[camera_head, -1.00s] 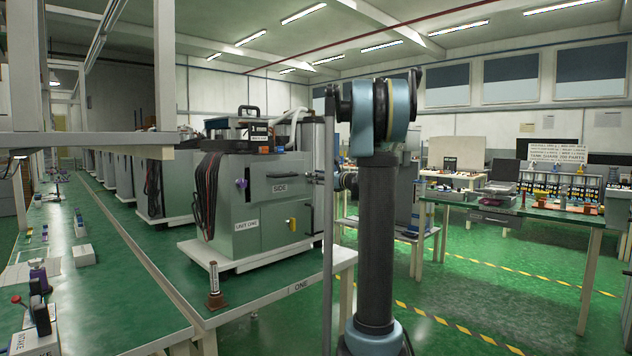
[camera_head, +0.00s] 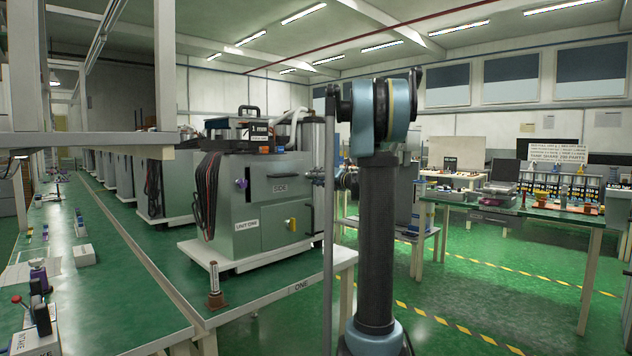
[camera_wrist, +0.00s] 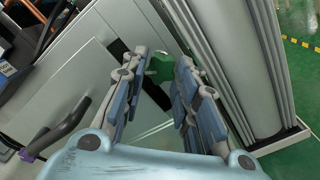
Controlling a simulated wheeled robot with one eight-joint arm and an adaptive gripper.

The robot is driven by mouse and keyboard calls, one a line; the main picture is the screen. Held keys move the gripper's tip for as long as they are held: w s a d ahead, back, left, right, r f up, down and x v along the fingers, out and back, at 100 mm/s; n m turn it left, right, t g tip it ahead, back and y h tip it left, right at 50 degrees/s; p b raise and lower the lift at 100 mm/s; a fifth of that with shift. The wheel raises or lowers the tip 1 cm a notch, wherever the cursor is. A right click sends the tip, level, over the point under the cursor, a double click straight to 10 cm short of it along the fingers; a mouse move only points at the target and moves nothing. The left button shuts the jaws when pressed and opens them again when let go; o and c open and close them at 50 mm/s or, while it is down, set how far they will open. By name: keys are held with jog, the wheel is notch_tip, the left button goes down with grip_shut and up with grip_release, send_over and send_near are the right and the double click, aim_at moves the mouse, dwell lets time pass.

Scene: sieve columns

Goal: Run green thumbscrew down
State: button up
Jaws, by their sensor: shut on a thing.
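The green thumbscrew (camera_wrist: 159,68) shows in the wrist view between the tips of my gripper (camera_wrist: 162,63). My gripper is shut on it. The thumbscrew sits by a dark slot in the light grey panel (camera_wrist: 75,85), and its lower part is partly hidden by the fingers.
In the wrist view a ribbed silver column (camera_wrist: 225,60) stands close on the right, and a dark handle (camera_wrist: 62,132) sticks out at lower left. A small brown-based post (camera_head: 215,290) stands on the bench (camera_head: 255,310) in front of the unit. More benches stand at right.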

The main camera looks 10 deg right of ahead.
jog(key=m, duration=0.5)
jog(key=shift+m, duration=0.3)
dwell(0.4)
jog(key=o, duration=1.1)
jog(key=shift+w+d+f, duration=0.1)
jog(key=shift+w, duration=0.05)
jog(key=shift+c, duration=0.2)
jog(key=v, duration=1.2)
